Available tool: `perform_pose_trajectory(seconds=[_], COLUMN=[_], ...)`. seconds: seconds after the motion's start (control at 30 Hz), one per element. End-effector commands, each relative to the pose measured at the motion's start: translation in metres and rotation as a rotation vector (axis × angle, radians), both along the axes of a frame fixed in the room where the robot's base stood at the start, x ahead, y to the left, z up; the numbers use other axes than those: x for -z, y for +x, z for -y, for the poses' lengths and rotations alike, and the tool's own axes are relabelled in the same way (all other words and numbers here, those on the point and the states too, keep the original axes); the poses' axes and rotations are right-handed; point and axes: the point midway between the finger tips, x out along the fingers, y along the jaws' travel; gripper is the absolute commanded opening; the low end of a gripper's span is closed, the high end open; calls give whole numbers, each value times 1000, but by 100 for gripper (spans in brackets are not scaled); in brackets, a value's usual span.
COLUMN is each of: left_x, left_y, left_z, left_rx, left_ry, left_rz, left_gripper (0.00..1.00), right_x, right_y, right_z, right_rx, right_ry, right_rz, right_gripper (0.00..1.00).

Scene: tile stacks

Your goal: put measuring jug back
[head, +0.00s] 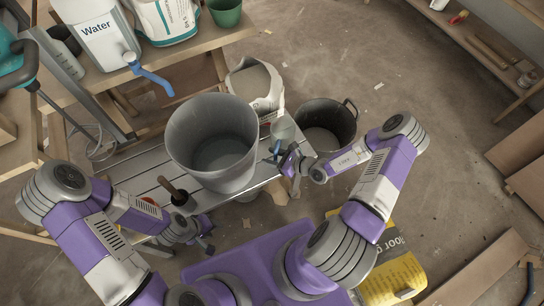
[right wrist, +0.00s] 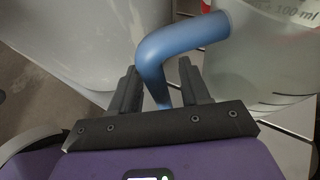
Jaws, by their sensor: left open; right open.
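The measuring jug (head: 284,128) is a small translucent cup with a blue handle, at the right end of the slatted metal bench (head: 140,187), beside the big grey bucket. In the right wrist view the jug (right wrist: 285,45) is at the upper right with a "100 ml" mark. Its bent blue handle (right wrist: 190,40) runs down between the fingers of my right gripper (right wrist: 158,85). That gripper is open around the handle, with gaps visible on both sides. My left gripper (head: 206,236) is open and empty at the bench's front edge, away from the jug.
The big grey bucket (head: 212,130) stands on the bench, close left of the jug. A black bucket (head: 325,122) and an opened white bag (head: 256,82) are behind it. A water container (head: 95,35) with a blue tap is on the shelf.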

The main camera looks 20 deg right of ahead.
Motion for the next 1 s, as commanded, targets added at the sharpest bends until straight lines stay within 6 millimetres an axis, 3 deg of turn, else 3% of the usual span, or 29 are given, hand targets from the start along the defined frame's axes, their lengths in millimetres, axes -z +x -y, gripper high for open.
perform_pose_trajectory(seconds=[0.4,0.67,0.77,0.87,1.0], left_x=[-28,-35,-36,-35,-35], left_y=[0,0,0,0,0], left_z=[0,0,0,0,0], left_rx=[0,0,0,0,0], left_ry=[0,0,0,0,0], left_rz=[0,0,0,0,0], left_gripper=[43,43,43,43,43], right_x=[-34,-45,-46,-44,-34], right_y=[-59,-84,-90,-105,-155], right_z=[48,66,54,16,-47], right_rx=[4,-1,-61,-256,-715], right_ry=[-3,-2,-6,-37,-184], right_rz=[-1,-2,-10,-37,-71], right_gripper=[46,46,46,46,46])
